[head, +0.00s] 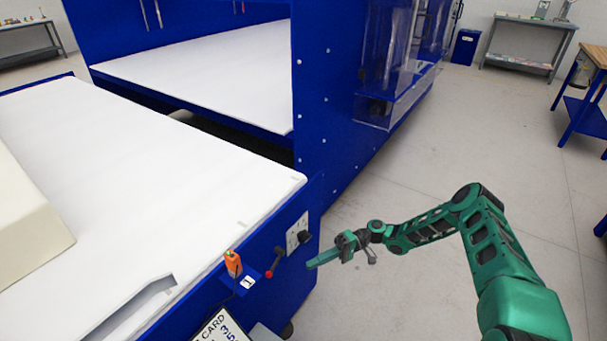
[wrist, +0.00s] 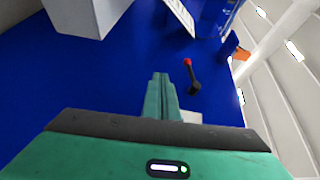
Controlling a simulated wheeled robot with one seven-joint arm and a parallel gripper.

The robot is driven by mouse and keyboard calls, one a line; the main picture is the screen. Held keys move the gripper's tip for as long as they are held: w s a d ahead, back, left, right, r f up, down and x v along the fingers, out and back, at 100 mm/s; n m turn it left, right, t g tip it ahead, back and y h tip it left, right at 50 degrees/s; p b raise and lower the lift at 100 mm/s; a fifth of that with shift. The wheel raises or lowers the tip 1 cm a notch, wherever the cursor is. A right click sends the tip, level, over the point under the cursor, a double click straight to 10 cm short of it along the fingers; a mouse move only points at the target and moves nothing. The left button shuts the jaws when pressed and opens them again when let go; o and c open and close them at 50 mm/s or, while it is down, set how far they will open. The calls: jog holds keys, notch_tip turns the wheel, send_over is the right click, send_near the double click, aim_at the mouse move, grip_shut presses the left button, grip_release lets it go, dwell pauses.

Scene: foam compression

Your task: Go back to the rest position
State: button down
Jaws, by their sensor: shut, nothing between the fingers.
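My green arm reaches in from the lower right in the head view. My gripper (head: 318,262) is shut and empty, pointing left toward the blue side panel of the machine (head: 262,302), close to the red-tipped lever (head: 274,262). In the wrist view my gripper's fingers (wrist: 160,80) are together, with the red-tipped lever (wrist: 192,76) to their right. The fingers look apart from the lever.
A white table top (head: 150,180) carries a cream foam block (head: 28,215) at left. An orange device (head: 233,264) sits at the table's edge. A black knob (head: 304,237) is on the panel. Grey floor (head: 400,285) is open around my arm.

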jog(key=s+d+r+m+t+h, duration=0.1)
jog(key=s+d+r+m+h, duration=0.2)
jog(key=d+r, duration=0.55)
jog(key=s+d+r+t+h, duration=0.1)
jog(key=s+d+r+h, duration=0.1)
jog(key=d+r+h, duration=0.5)
jog(key=s+d+r+m+t+h, duration=0.2)
jog(key=s+d+r+h, duration=0.1)
jog(key=d+r, duration=0.75)
jog(key=s+d+r+m+t+h, duration=0.1)
jog(key=s+r, duration=0.3)
jog(key=s, duration=0.4)
jog(key=s+d+r+m+t, duration=0.1)
jog(key=s+d+r+m, duration=0.2)
jog(key=s+r, duration=0.2)
jog(key=s+d+r+m+t+h, duration=0.1)
jog(key=s+d+r+m, duration=0.2)
jog(key=s, duration=0.8)
jog(key=shift+r+h, duration=0.3)
jog(key=shift+r, duration=0.6)
